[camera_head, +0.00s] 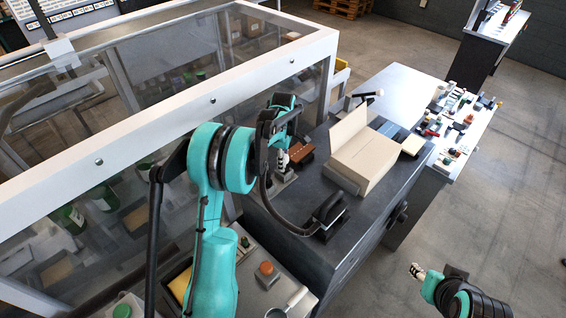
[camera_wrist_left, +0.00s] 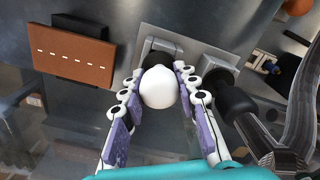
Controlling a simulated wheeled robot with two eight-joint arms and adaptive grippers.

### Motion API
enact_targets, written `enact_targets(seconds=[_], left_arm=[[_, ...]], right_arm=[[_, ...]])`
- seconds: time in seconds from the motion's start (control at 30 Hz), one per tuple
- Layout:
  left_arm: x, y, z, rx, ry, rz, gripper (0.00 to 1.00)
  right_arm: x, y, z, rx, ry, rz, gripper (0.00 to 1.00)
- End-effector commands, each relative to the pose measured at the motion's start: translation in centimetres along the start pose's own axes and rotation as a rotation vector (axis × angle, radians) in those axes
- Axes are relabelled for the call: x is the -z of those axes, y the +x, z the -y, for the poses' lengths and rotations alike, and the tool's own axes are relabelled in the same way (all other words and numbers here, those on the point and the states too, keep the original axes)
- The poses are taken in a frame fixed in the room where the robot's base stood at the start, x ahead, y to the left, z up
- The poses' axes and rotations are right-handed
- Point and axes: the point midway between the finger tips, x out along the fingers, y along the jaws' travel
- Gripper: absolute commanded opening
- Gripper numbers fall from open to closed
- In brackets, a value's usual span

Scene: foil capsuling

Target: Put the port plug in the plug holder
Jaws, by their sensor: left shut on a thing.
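My left gripper (camera_head: 283,163) reaches down by the glass-walled machine in the head view. In the left wrist view its two fingers (camera_wrist_left: 160,92) are shut on a white rounded piece (camera_wrist_left: 160,87), which looks like the port plug. Just beyond it is a grey plate (camera_wrist_left: 206,50) with a dark round fitting (camera_wrist_left: 163,60); I cannot tell whether the plug touches it. I cannot tell for sure which part is the plug holder. My right gripper (camera_head: 416,271) is at the lower right of the head view, away from the bench; its jaw opening is too small to judge.
A brown block with light marks (camera_wrist_left: 72,56) stands left of the plate. A black hose (camera_wrist_left: 262,125) with a dark fitting runs close on the right. An open cardboard box (camera_head: 372,170) stands on the dark bench. A table with many small parts (camera_head: 455,125) lies beyond.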

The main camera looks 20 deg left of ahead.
Motion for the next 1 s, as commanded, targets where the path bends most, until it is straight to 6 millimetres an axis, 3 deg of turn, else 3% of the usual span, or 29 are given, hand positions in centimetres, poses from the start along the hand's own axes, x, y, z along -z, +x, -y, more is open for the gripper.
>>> enact_targets(seconds=[0.47,0.5,0.57,0.87,1.0], left_arm=[[0.0,1.4,0.0,0.0,0.0,0.0,0.0],[0.0,1.3,0.0,0.0,0.0,0.0,0.38],[0.0,1.2,0.0,0.0,0.0,0.0,0.51],[0.0,1.1,0.0,0.0,0.0,0.0,0.51],[0.0,0.1,0.0,0.0,0.0,0.0,0.51]], right_arm=[[-0.2,0.3,0.0,0.0,0.0,0.0,0.42],[-0.2,0.3,0.0,0.0,0.0,0.0,0.42],[-0.1,0.2,0.0,0.0,0.0,0.0,0.42],[-0.1,0.1,0.0,0.0,0.0,0.0,0.42],[0.1,-0.1,0.0,0.0,0.0,0.0,0.42]])
